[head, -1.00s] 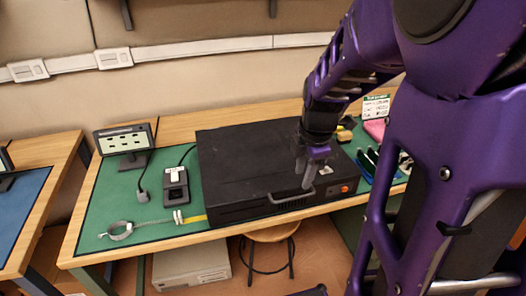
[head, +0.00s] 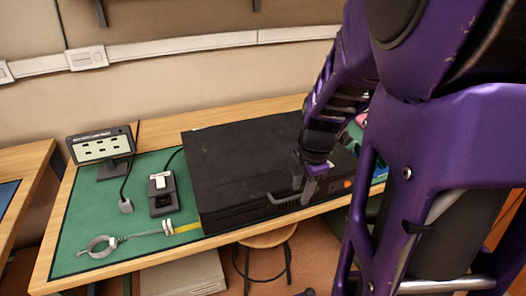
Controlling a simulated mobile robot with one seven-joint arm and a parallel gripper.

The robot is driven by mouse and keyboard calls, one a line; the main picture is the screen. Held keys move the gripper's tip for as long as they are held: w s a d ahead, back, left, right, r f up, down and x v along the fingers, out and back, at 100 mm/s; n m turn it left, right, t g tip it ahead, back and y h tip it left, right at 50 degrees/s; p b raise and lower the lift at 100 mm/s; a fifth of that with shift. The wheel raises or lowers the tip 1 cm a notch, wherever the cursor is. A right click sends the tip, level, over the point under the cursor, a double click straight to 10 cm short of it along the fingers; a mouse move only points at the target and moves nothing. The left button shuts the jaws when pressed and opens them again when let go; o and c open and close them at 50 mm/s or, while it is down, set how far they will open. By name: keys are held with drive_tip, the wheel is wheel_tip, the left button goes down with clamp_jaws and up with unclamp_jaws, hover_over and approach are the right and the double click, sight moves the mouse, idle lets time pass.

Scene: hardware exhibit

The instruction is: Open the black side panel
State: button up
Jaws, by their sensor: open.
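The black computer case (head: 245,165) lies flat on the green mat, with a broad black panel on top. A dark handle (head: 290,198) juts from its front edge. My gripper (head: 303,192) is open and points down at the right part of the case, close by the right end of the handle. The picture does not show clearly whether the fingers touch the handle. My arm hides the back right part of the case.
A wrist strap (head: 102,246) with a coiled cord, a black device (head: 161,192) and a small display (head: 100,148) are on the mat (head: 75,225) at left. A stool (head: 262,238) and a beige case (head: 185,275) are below the table. My arm blocks the right side.

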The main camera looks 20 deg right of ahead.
drive_tip(key=shift+c, duration=0.2)
clamp_jaws()
idle(1.1)
